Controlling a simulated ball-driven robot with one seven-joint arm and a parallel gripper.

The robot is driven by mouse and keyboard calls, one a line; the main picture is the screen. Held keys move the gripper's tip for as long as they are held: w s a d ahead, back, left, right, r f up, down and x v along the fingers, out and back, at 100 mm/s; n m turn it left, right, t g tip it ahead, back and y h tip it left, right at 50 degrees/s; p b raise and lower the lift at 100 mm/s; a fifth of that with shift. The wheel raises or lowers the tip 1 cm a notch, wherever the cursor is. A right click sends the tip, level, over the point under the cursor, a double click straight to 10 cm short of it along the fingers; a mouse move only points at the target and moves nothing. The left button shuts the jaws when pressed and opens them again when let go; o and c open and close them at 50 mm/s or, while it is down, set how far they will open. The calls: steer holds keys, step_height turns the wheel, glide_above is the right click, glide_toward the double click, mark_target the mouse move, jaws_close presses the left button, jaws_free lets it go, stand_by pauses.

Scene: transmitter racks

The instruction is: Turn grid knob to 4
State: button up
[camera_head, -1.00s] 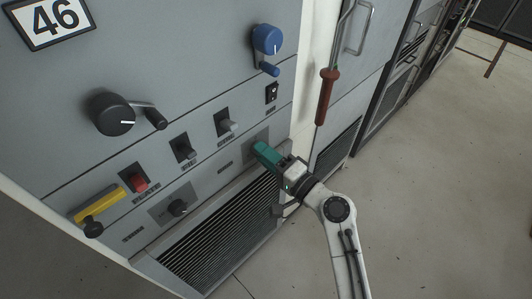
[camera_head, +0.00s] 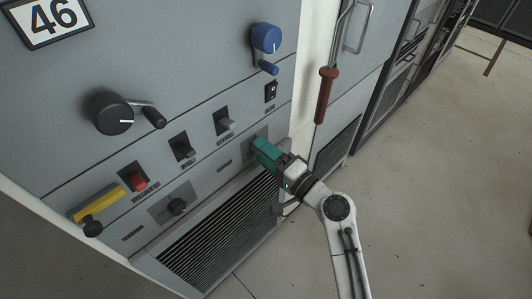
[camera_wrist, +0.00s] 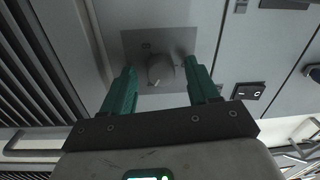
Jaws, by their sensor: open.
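In the wrist view a small round knob (camera_wrist: 160,74) sits on a square plate (camera_wrist: 133,43) on the grey panel. My gripper (camera_wrist: 160,79) is open, with one green finger on each side of the knob and a visible gap on both sides. In the head view my gripper (camera_head: 259,148) is at the lower right of the rack front and hides this knob; part of its plate (camera_head: 260,132) shows. The knob's label and scale numbers cannot be read, so its setting is unclear.
Switches (camera_head: 226,124) and (camera_head: 184,149) sit above, with a rocker switch (camera_head: 271,92) and a blue crank (camera_head: 267,40) higher. A red-handled rod (camera_head: 325,95) hangs to the right. A vent grille (camera_head: 220,240) lies below.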

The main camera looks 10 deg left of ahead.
steer(key=v, duration=1)
steer(key=shift+s+d+b, duration=0.2)
steer(key=shift+d+b, duration=0.1)
steer(key=shift+b, duration=0.1)
steer(key=shift+f, duration=0.1)
steer(key=s+d+f+n+g+h+p, duration=0.5)
steer(key=s+d+f+h, duration=0.4)
steer(key=s, duration=0.4)
steer(key=s+d+g+h+p, duration=0.1)
steer(key=s+d+g+h, duration=0.4)
steer(key=s+d, duration=1)
steer(key=shift+d+r+h+p, duration=0.25)
steer(key=shift+r+h+p, duration=0.15)
steer(key=shift+h, duration=0.1)
